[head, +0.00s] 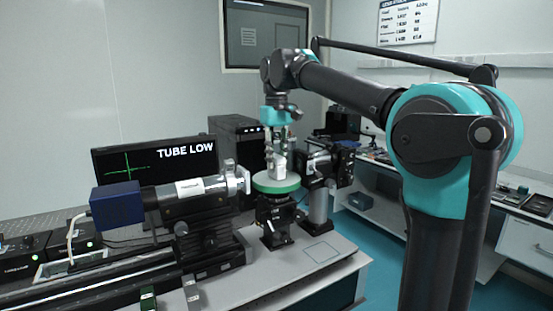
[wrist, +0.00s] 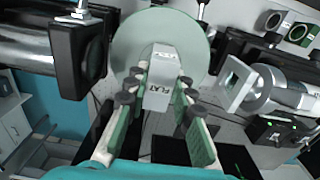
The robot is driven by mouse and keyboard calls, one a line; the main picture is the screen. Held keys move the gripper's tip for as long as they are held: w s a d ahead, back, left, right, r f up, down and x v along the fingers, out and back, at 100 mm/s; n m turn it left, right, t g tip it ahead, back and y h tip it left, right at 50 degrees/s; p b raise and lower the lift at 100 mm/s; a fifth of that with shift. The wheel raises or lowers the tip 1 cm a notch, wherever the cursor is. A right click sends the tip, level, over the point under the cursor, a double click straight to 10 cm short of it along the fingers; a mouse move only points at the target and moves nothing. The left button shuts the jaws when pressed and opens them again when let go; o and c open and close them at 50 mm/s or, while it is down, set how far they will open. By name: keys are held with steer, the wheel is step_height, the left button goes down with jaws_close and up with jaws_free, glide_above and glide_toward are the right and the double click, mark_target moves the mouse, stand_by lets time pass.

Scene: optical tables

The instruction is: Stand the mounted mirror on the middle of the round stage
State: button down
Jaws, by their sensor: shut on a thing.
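The mounted mirror (head: 278,163) is a pale, upright block between the fingers of my gripper (head: 277,142), which points straight down. In the wrist view my gripper (wrist: 158,95) is shut on the mirror (wrist: 161,78), whose pale top bears dark lettering. The round stage (head: 276,186) is a pale green disc on a dark post. It also shows in the wrist view (wrist: 196,42), behind and around the mirror. The mirror is over the disc. I cannot tell whether its base touches it.
A horizontal tube instrument (head: 195,193) with a blue end box (head: 116,204) stands close left of the stage. A dark optical device (head: 330,165) stands close on the right. A monitor (head: 150,163) reading "TUBE LOW" is behind.

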mark_target(277, 156)
steer(key=shift+f, duration=0.1)
steer(key=c, duration=1.3)
jaws_free()
step_height(277, 156, up, 12)
